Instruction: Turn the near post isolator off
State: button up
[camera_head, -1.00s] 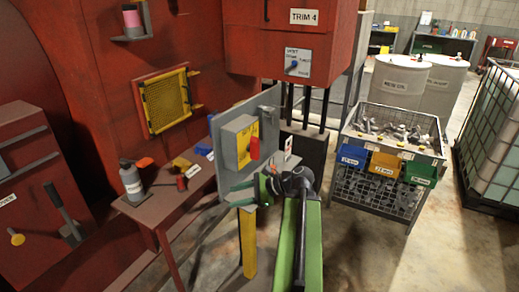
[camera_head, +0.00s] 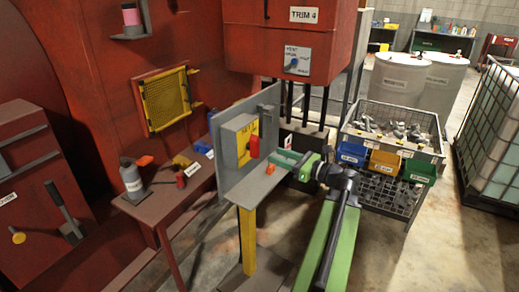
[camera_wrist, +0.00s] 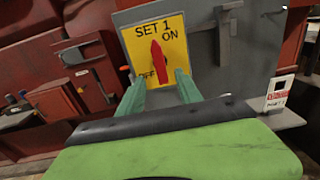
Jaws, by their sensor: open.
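The near post isolator is a grey box with a yellow face (camera_head: 240,140) and a red handle (camera_head: 254,146), fixed to a grey upright plate. The wrist view shows its yellow plate (camera_wrist: 176,28) reading SET 1, with ON at upper right and OFF at lower left, partly covered. The red handle (camera_wrist: 159,60) stands nearly upright there. My gripper (camera_head: 279,161) is open and empty, just right of the handle in the head view. In the wrist view my gripper (camera_wrist: 160,80) has its green fingers on either side of the handle's lower end; contact cannot be told.
A grey shelf (camera_head: 245,188) on a yellow post (camera_head: 247,240) lies under the isolator, with a small orange item (camera_head: 270,169) on it. A red bench (camera_head: 150,212) with a bottle stands left. A parts cage with coloured bins (camera_head: 384,162) stands right.

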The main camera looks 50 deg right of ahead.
aim_at(258, 149)
jog(key=w, duration=0.3)
jog(key=w+a, duration=0.1)
jog(key=w, duration=0.4)
jog(key=shift+w+a, duration=0.2)
jog(key=shift+w, duration=0.15)
